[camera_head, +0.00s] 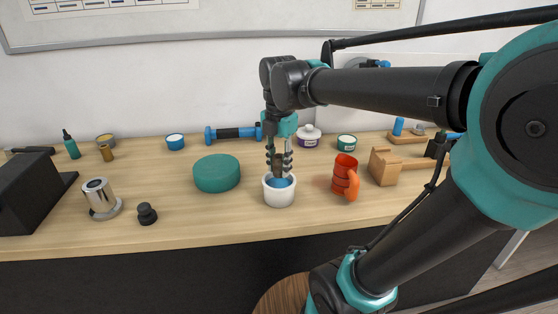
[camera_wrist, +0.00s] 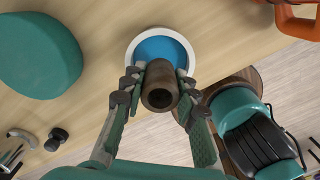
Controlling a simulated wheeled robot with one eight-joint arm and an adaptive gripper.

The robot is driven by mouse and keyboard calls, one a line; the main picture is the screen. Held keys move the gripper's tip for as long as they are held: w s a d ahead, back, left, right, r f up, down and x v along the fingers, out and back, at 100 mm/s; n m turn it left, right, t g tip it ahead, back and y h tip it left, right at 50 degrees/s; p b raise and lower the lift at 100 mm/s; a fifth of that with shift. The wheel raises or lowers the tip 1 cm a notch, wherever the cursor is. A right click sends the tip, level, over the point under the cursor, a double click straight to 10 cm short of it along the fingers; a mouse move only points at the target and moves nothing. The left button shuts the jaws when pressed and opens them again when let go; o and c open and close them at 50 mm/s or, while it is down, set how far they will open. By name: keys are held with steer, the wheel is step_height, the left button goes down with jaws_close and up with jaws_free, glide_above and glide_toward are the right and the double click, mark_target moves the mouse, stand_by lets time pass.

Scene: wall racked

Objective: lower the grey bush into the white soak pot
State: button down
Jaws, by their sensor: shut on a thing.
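The bush (camera_wrist: 160,88) is a hollow, dull brown-grey cylinder, browner than the task's "grey". My gripper (camera_head: 279,166) points down over the white soak pot (camera_head: 279,197), its fingers closed on the bush's two sides. The pot is a round white cup with blue inside, standing upright near the bench's front edge. In the wrist view the pot's white rim (camera_wrist: 160,30) and blue inside show behind the bush, which overlaps the near part. In the head view the bush's lower end is at about rim height; I cannot tell whether it is inside.
A teal round block (camera_head: 217,174) stands left of the pot, an orange mug (camera_head: 345,177) close right. A silver cylinder (camera_head: 97,194) on a base and a black knob (camera_head: 147,214) are farther left. A blue-ended dumbbell (camera_head: 232,133) lies behind. A wooden block (camera_head: 385,167) stands right.

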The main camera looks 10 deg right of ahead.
steer(key=shift+f, duration=1.35)
steer(key=shift+f, duration=0.1)
steer(key=c, duration=1.1)
jaws_free()
